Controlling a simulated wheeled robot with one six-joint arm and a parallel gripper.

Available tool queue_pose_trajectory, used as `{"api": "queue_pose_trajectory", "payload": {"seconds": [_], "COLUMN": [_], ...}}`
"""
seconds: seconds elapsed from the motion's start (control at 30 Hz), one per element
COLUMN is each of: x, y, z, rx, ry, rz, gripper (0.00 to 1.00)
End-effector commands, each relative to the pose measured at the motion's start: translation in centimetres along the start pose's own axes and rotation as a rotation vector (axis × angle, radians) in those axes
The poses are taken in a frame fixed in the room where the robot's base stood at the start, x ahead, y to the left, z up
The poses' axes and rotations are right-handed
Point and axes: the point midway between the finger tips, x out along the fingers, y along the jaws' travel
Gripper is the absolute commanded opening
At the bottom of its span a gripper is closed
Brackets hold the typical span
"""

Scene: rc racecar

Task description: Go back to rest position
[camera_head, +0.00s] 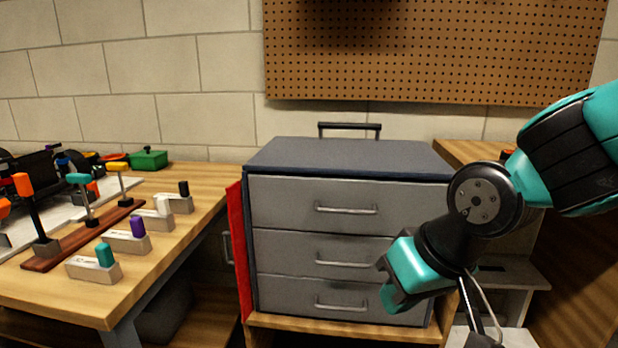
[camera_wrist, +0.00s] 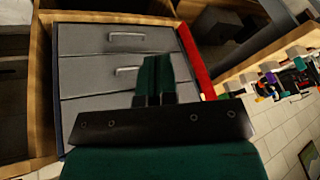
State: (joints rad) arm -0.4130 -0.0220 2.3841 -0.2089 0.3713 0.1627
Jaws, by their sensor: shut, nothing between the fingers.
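My gripper (camera_wrist: 157,62) shows in the wrist view as two dark green fingers close together, shut and empty. It points toward the grey drawer cabinet (camera_wrist: 85,75) and covers part of its front. In the head view, my teal and black arm reaches in from the right, in front of the right side of the cabinet (camera_head: 350,160). I cannot make out the fingertips there. The cabinet has three grey drawers with bar handles, and all look shut. I cannot tell from these views how far the fingers are from the cabinet.
A red panel (camera_head: 237,245) stands along the cabinet's left side. The wooden workbench (camera_head: 190,215) at left carries small blocks with coloured handles, a brown tool rack (camera_head: 90,235) and a green box (camera_head: 149,160). A pegboard (camera_head: 430,50) hangs behind. A wooden unit stands at right.

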Motion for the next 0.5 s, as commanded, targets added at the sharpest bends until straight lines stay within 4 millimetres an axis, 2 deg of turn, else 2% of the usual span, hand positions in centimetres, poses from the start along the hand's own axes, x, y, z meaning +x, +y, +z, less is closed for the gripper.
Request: {"api": "queue_pose_trajectory", "payload": {"seconds": [0.03,0.1,0.3,0.33,0.5], "x": [-1.5,-3.1,-7.3,-8.4,-11.9], "y": [-0.2,-0.7,-2.0,-2.3,-3.2], "z": [1.9,4.6,11.2,10.3,8.8], "rx": [-0.025,-0.07,-0.207,-0.204,-0.201], "ry": [-0.038,-0.098,-0.238,-0.236,-0.236], "rz": [-0.025,-0.063,-0.153,-0.152,-0.15], "gripper": [0.0,0.0,0.0,0.0,0.0]}}
